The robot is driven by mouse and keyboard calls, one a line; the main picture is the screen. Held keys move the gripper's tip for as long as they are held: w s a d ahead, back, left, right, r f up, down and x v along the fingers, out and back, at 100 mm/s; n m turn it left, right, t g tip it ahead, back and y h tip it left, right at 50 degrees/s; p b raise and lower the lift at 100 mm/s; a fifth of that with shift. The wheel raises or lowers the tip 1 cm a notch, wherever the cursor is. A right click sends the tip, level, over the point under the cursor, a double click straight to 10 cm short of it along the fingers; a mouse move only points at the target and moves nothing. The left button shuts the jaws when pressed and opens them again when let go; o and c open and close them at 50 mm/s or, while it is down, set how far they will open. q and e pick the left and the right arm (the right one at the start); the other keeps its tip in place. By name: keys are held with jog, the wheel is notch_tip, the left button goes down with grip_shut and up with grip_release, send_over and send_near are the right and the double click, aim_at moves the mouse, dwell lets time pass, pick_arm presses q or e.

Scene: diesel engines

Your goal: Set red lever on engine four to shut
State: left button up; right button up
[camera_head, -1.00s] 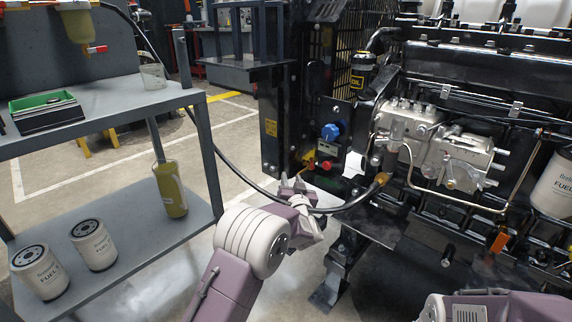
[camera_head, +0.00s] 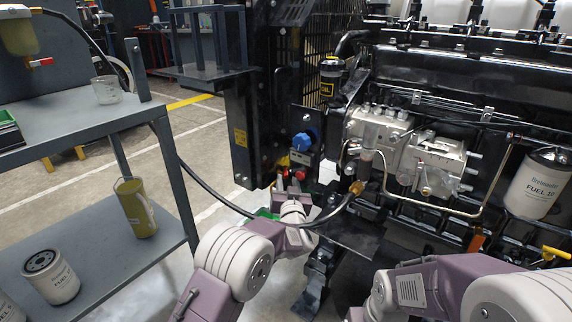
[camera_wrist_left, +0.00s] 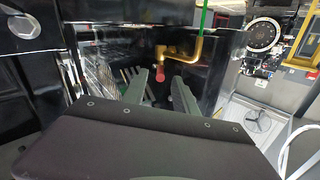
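In the left wrist view a red lever (camera_wrist_left: 161,72) hangs beside a brass pipe fitting (camera_wrist_left: 186,50) against a black panel. My left gripper (camera_wrist_left: 160,92) is open, its two dark fingers spread just short of the lever, which shows between their tips. No contact shows. In the head view my left gripper (camera_head: 287,186) is low at the engine's (camera_head: 450,90) left end, under a blue knob (camera_head: 302,141) and a small red part (camera_head: 300,175). I cannot tell whether that part is the lever.
A black hose (camera_head: 210,192) runs past my left gripper to a brass fitting. A grey shelf (camera_head: 110,255) with fuel filters (camera_head: 50,277) and a yellow canister (camera_head: 135,207) stands at left. An orange lever (camera_head: 475,243) and a yellow handle (camera_head: 556,254) sit at right.

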aim_at(286, 175)
pick_arm(q)
jog(key=w+b, duration=0.1)
jog(key=w, duration=0.2)
jog(key=shift+a+f+b, duration=0.15)
jog(key=shift+f+b, duration=0.05)
jog(key=shift+b, duration=0.15)
jog(key=shift+r, duration=0.1)
pick_arm(e)
jog(key=shift+f, duration=0.1)
pick_arm(q)
grip_shut()
jog(key=a+m+g+h, duration=0.1)
jog(key=m+h, duration=0.1)
jog(key=h, duration=0.1)
jog(key=a+m+g+h+p, duration=0.1)
jog(key=m+h, duration=0.2)
jog(key=h, duration=0.1)
jog(key=w+a+m+h+p, duration=0.1)
jog(key=m+h, duration=0.1)
jog(key=h, duration=0.2)
jog(key=shift+a+r+m+g, duration=0.25)
jog(key=shift+a+m+g, duration=0.05)
jog(key=shift+a+g, duration=0.1)
jog(key=shift+f+m+g+h+p, duration=0.15)
jog(key=shift+m+g+h+p, duration=0.15)
jog(key=shift+h+p, duration=0.45)
pick_arm(e)
jog(key=shift+r, duration=1.85)
